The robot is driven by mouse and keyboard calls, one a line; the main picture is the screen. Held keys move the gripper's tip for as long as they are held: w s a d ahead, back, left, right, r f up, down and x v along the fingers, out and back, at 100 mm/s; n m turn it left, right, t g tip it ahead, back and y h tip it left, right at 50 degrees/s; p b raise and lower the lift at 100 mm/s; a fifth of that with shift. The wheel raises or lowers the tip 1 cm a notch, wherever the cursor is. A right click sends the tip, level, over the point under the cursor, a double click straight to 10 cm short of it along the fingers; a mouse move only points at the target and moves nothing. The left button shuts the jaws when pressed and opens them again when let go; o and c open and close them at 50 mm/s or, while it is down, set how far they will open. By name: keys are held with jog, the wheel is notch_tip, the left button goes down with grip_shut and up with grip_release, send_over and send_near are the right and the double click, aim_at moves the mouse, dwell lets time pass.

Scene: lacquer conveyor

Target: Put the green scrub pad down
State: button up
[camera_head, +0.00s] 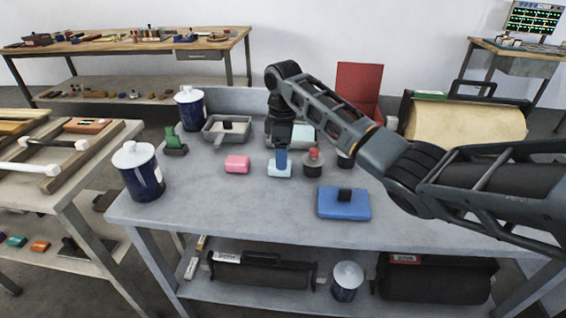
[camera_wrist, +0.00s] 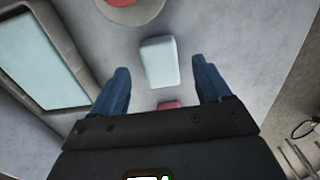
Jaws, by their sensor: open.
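My gripper (camera_head: 281,158) is over the middle of the grey table, its blue fingers pointing down. In the wrist view my gripper (camera_wrist: 161,68) is open, with a finger to either side of a pale blue-green block (camera_wrist: 160,60). This block (camera_head: 279,171) lies on the tabletop below the fingers in the head view; I cannot tell if they touch it. A darker green object (camera_head: 175,142) with an upright part stands at the table's left back. I cannot tell for sure which of the two is the scrub pad. Nothing is visibly held.
A pink block (camera_head: 237,164) is left of my gripper, a red-topped round item (camera_head: 313,160) right. A blue block with a black grip (camera_head: 343,204) lies in front. A dark blue canister (camera_head: 142,177) stands at the left edge. Bare table (camera_head: 230,215) lies front left.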

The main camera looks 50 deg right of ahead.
notch_tip(320, 180, up, 8)
dwell(0.8)
